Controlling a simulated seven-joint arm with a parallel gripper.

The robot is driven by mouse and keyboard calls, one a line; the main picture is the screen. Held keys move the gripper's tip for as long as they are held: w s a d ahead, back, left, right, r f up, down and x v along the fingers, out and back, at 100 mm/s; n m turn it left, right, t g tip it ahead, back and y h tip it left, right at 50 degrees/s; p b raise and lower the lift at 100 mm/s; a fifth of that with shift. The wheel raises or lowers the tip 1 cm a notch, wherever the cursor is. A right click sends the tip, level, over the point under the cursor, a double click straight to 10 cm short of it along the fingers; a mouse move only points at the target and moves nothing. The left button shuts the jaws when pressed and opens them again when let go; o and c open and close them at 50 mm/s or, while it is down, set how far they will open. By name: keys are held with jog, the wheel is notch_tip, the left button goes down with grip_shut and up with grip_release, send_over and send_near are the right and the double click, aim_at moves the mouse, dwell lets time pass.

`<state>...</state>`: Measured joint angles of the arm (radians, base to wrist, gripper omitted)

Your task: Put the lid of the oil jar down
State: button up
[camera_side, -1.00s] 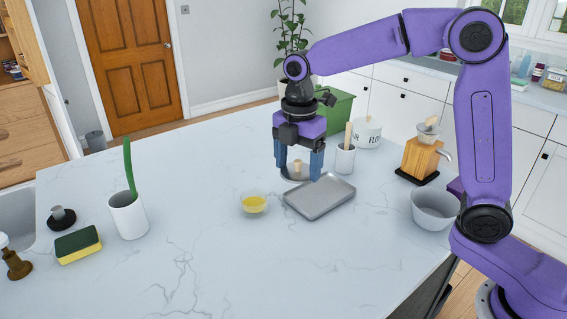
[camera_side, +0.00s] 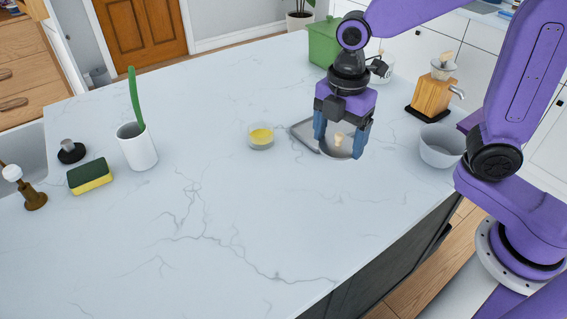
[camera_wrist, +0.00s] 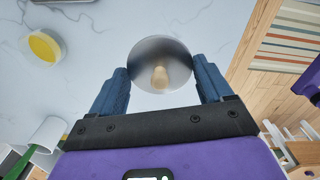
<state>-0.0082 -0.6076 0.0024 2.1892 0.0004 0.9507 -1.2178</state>
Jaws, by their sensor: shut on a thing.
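The lid (camera_side: 338,152) is a round, see-through disc with a pale wooden knob. My gripper (camera_side: 341,143) is shut on it, one blue finger at each side. In the side view they appear in front of or over the grey metal tray (camera_side: 301,132), which they partly hide; I cannot tell whether the lid touches anything. In the wrist view the lid (camera_wrist: 160,50) sits between the fingertips of my gripper (camera_wrist: 164,80). A small clear bowl of yellow liquid (camera_side: 261,137), perhaps the oil jar, stands uncovered left of the tray.
A grey bowl (camera_side: 440,147) and a wooden dispenser with a spout (camera_side: 432,97) stand at right. A green box (camera_side: 323,42) is behind. A white cup (camera_side: 137,148) and a sponge (camera_side: 90,177) are at left. The front middle of the counter is clear.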

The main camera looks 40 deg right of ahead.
jog(key=w+a+f, duration=0.3)
jog(key=w, duration=0.4)
send_over(283, 171)
notch_tip(283, 171, down, 6)
jog(key=shift+s+d+r, duration=0.1)
jog(key=shift+s, duration=0.05)
jog(key=shift+w+f, duration=0.2)
jog(key=shift+f, duration=1.5)
jog(key=shift+f, duration=0.15)
jog(key=o, duration=0.9)
jog(key=shift+o, duration=0.2)
notch_tip(283, 171, up, 12)
jog(key=shift+r, duration=0.2)
